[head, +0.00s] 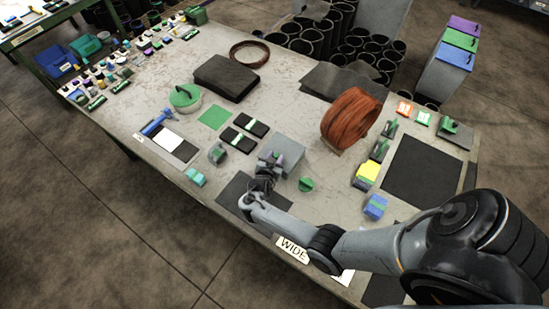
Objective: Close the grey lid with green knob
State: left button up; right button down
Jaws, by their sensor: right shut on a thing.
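My right arm comes in from the lower right, and its gripper (267,168) is at the near front edge of a grey box-like thing (287,153) in the middle of the table. The gripper is shut on a part of this grey thing; the fingers hide the grip, and I cannot tell whether that part is its lid. A green round knob-like piece (306,184) is just right of the gripper, apart from it. A round pale grey container with a green top and handle (185,97) stands farther back left. My left gripper is not in view.
A dark mat (236,190) lies by my gripper. An orange-brown coil (351,118) stands upright to the right. Black cases (239,139), a yellow-topped block (367,175) and a blue block (375,205) sit nearby. Bins with coloured lids (459,42) stand beyond the table.

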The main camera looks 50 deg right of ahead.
jog(key=shift+s+a+f, duration=0.15)
jog(key=shift+a+f, duration=0.05)
jog(key=shift+f, duration=0.35)
jog(key=c, duration=1.1)
grip_release()
jog(key=shift+c, duration=0.2)
jog(key=o, duration=0.3)
jog(key=shift+a, duration=0.1)
jog(key=shift+r, duration=0.1)
jog(key=shift+r, duration=0.1)
